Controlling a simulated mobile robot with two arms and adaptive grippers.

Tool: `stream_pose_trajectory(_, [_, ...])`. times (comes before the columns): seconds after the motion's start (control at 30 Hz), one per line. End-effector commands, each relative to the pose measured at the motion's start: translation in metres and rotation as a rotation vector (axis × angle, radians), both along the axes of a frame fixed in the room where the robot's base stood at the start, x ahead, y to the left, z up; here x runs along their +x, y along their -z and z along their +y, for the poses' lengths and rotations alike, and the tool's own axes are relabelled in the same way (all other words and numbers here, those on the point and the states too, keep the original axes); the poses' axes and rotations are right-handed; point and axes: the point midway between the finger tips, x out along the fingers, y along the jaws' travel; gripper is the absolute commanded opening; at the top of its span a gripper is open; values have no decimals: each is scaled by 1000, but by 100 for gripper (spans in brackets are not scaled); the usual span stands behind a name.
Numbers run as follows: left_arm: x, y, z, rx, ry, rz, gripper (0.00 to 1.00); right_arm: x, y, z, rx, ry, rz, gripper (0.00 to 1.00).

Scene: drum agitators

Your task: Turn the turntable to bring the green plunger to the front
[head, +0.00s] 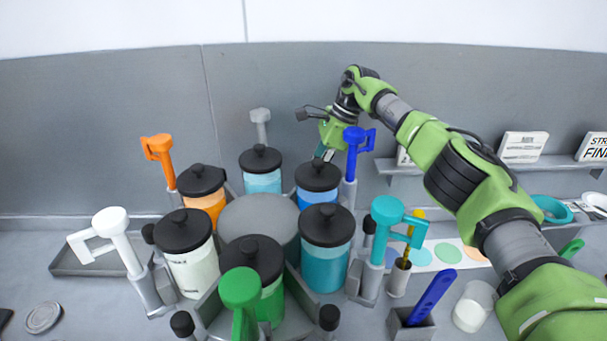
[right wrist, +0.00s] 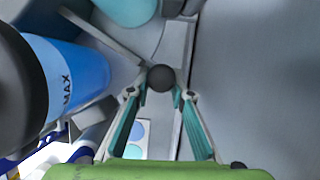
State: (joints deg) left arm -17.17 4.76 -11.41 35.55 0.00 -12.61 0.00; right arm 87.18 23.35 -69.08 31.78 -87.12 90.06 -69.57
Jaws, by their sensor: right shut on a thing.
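The turntable (head: 258,218) has a grey round centre ringed by drums with black lids and coloured plungers. The green plunger (head: 240,288) stands at the front, nearest me, beside the green drum (head: 270,302). My right gripper (head: 323,153) reaches behind the blue drum (head: 317,200), left of the blue plunger (head: 353,140). In the right wrist view its fingers (right wrist: 160,93) are shut on a round black knob (right wrist: 161,77) at the turntable's edge. That knob is hidden behind the blue drum in the head view. My left gripper is out of view.
Other plungers are white (head: 112,222), orange (head: 157,148), grey (head: 260,116) and teal (head: 388,215). A grey holder (head: 411,326) with a blue tool, a white cup (head: 474,306) and a colour-dot strip stand at right. A grey wall closes the back.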

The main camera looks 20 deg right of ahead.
Motion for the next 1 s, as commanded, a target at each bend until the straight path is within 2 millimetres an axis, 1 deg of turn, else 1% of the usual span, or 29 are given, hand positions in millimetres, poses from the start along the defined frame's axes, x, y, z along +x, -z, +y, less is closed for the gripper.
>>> stream_pose_trajectory(0.03, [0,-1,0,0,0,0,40,-4,3,4,5,-20,13,0])
stream_pose_trajectory(0.53, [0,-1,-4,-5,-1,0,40,-6,6,2,4,-32,17,0])
stream_pose_trajectory(0.57, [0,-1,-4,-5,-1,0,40,-6,6,2,3,-32,17,23])
stream_pose_trajectory(0.6, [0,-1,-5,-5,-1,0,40,-6,6,2,3,-32,17,33])
stream_pose_trajectory(0.63, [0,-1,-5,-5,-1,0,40,-6,6,2,3,-32,17,37])
stream_pose_trajectory(0.9, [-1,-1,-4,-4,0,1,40,-4,2,2,6,-28,8,37])
stream_pose_trajectory(1.0, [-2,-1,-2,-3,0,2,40,-3,-3,-1,5,-26,6,37])
